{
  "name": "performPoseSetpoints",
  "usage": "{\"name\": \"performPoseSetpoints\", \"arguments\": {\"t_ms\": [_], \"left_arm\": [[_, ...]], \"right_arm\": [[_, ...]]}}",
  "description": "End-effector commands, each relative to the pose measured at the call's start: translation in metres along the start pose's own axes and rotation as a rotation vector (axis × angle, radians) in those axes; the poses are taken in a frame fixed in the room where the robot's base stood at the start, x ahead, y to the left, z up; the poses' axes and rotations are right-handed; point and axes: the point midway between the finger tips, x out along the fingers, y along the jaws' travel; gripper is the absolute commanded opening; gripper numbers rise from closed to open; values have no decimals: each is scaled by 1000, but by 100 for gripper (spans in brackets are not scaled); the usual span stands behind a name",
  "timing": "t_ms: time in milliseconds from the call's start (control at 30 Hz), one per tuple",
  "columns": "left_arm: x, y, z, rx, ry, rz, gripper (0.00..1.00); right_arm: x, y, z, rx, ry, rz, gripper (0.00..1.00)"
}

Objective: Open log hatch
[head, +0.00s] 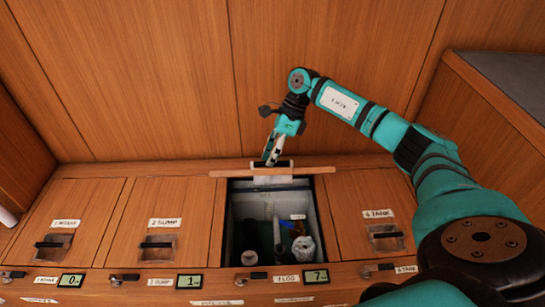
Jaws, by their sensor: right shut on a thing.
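The log hatch (310,171) is swung up at the back of its opening. Its lid shows nearly edge-on as a thin wooden strip. The "3 LOG" label (287,278) is on the front ledge below the opening. My right gripper (271,160) comes down from above and is shut on the hatch's handle at the top of the raised lid. The handle is partly hidden by the fingers. Inside the open well (240,205) are a pale pipe, a blue item and a whitish round fitting (303,248). My left gripper is not in view.
Closed hatches lie on both sides: the sump hatch (158,215), another at far left (66,215), and the tank hatch (377,230). Small latches and number displays line the front ledge (150,280). A wood-panelled wall rises behind. A grey-topped wooden box (490,120) stands at right.

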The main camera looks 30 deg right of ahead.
Motion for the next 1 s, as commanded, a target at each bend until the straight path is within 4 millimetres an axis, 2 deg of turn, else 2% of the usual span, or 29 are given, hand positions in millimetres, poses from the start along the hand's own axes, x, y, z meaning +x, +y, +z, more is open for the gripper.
{"name": "performPoseSetpoints", "arguments": {"t_ms": [33, 533, 567, 733, 1000], "left_arm": [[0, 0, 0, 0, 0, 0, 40], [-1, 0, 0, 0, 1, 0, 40], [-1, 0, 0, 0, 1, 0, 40], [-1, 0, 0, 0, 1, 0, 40], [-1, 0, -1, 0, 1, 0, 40]], "right_arm": [[2, -4, -4, 7, 7, -13, 0], [3, -4, -5, 10, 9, -10, 0], [3, -4, -5, 10, 9, -10, 17], [2, -4, -4, 9, 9, -10, 38], [1, -3, -3, 6, 6, -8, 38]]}}
